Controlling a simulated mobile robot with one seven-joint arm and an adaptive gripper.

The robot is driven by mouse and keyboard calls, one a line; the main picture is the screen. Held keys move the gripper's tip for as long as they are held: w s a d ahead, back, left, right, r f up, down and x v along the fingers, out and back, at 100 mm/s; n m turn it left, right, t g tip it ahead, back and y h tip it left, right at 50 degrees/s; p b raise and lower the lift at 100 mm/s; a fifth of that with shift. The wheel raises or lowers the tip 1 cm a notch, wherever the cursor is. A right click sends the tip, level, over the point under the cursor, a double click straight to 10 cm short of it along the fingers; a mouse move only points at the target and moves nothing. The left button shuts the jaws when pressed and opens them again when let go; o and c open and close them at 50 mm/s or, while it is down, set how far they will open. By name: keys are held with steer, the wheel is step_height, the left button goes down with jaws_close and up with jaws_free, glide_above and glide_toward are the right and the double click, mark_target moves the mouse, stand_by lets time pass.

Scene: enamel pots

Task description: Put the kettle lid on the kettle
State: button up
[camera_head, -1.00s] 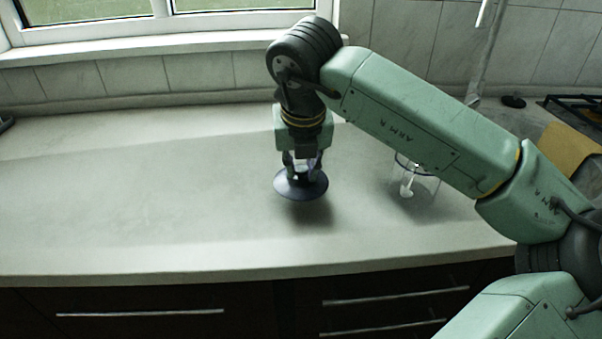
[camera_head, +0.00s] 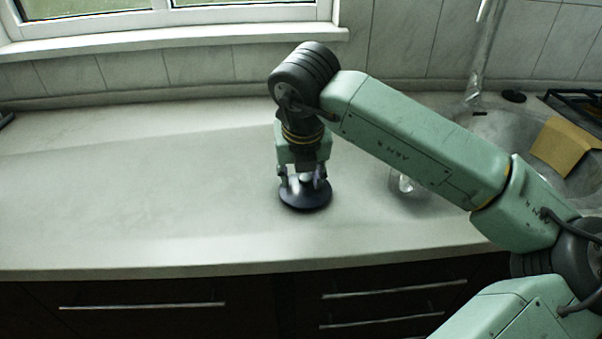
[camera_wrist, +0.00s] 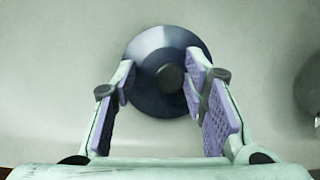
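The kettle lid (camera_head: 305,199), a dark blue round disc with a dark knob, appears to lie flat on the countertop below my gripper. It also shows in the wrist view (camera_wrist: 147,98), knob up. My gripper (camera_head: 303,178) is directly above it, pointing down. In the wrist view my gripper (camera_wrist: 160,83) has its two purple-padded fingers spread on either side of the knob, with a gap at the knob. I see no kettle that I can make out in either view.
A clear glass vessel (camera_head: 404,184) stands right of the lid, partly hidden behind my arm. A sink (camera_head: 490,122) with a tan board (camera_head: 563,146) is at the right. The countertop (camera_head: 130,200) to the left is bare.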

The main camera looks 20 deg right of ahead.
steer(key=shift+r+p, duration=0.25)
steer(key=shift+p, duration=0.05)
steer(key=b+v, duration=0.2)
steer(key=v, duration=0.9)
steer(key=shift+s+r, duration=0.15)
steer(key=shift+r, duration=0.2)
steer(key=shift+s+a+f, duration=0.1)
